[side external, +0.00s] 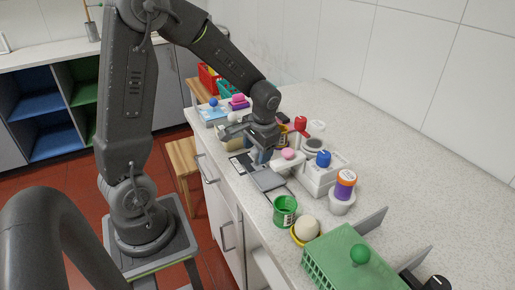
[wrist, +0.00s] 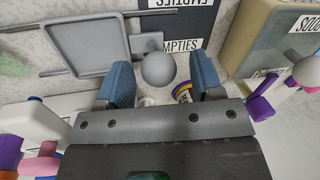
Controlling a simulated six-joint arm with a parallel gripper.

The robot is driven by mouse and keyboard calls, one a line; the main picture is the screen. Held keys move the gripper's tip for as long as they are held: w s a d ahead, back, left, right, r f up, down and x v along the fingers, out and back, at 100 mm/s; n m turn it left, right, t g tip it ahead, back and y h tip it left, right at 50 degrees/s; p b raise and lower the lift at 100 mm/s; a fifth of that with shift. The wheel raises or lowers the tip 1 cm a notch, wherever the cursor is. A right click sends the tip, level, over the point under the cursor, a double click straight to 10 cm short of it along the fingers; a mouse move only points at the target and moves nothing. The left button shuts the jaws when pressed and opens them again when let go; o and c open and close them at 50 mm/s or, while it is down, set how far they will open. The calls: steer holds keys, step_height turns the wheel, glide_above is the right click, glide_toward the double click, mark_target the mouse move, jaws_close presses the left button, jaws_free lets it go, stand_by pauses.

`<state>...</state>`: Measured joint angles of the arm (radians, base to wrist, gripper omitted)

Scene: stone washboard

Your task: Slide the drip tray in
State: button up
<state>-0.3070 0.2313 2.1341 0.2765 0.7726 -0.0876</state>
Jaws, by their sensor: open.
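The drip tray (wrist: 84,42) is a flat grey square tray with a raised rim, at the upper left of the wrist view. A grey arm at its right side carries a round grey ball knob (wrist: 158,68). In the side view the tray (side external: 269,180) lies on the counter beside the white unit (side external: 320,174). My gripper (wrist: 163,82) is open, with one blue finger on each side of the ball knob. I see gaps between knob and fingers; contact is not visible. In the side view my gripper (side external: 261,157) is low over the counter, and the knob is hidden.
Thin rails run beside the tray in the wrist view. A black EMPTIES sign (wrist: 180,20) lies near the knob. A beige bin (wrist: 262,42) stands to the right. In the side view, a green cup (side external: 285,211), a white ball (side external: 306,229) and a green basket (side external: 350,262) stand nearer.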

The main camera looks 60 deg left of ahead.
steer(key=shift+r, duration=0.1)
step_height(320, 180, up, 13)
steer(key=d, duration=0.2)
steer(key=shift+w+d+r, duration=0.2)
steer(key=shift+w+d, duration=0.05)
steer(key=shift+d, duration=0.05)
steer(key=n+g+h, duration=0.2)
steer(key=n, duration=1.2)
glide_above(263, 168)
steer(key=a, duration=0.3)
steer(key=x, duration=0.4)
steer(key=w+x, duration=0.1)
steer(key=x, duration=0.4)
steer(key=w+x, duration=0.1)
steer(key=x, duration=0.3)
steer(key=shift+w+d+f, duration=0.1)
steer(key=shift+d+f, duration=0.2)
steer(key=shift+f, duration=0.2)
